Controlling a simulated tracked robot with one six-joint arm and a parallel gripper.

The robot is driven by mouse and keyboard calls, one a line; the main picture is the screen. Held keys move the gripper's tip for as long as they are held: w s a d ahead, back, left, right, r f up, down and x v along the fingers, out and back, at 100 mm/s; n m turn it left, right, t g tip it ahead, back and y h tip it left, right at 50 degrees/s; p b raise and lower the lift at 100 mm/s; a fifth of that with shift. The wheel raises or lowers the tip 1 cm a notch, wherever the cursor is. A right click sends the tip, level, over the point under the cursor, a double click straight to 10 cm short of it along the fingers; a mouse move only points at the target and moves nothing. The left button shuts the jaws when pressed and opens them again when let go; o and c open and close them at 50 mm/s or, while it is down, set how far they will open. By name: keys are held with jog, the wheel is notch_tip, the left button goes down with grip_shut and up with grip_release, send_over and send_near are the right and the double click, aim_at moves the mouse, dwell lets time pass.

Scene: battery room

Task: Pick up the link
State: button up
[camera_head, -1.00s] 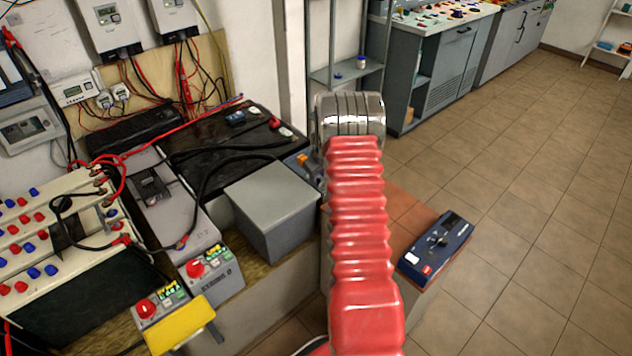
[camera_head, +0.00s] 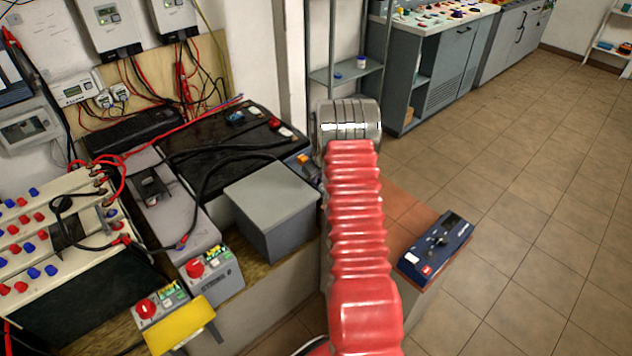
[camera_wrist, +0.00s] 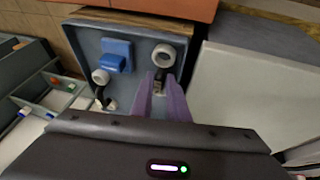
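In the wrist view, my gripper (camera_wrist: 160,82) has two purple fingers with a gap between them. They point at a grey box top that carries a blue block (camera_wrist: 116,55), a white ring-shaped part (camera_wrist: 163,55) and a second round white part (camera_wrist: 100,76). A small dark piece (camera_wrist: 159,79) below the ring shows between the fingertips; I cannot tell whether they touch it. I cannot tell for sure which of these parts is the link. In the head view my own red-sleeved arm and metal wrist hide the gripper and this box top.
A plain grey box (camera_head: 270,205) stands left of my arm, with black batteries and cables behind it. A blue device (camera_head: 436,245) lies on a reddish top to the right. A tray with small parts (camera_wrist: 50,100) is at left in the wrist view. The tiled floor right is clear.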

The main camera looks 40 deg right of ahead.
grip_shut()
notch_tip(320, 180, up, 10)
dwell(0.7)
dwell(0.4)
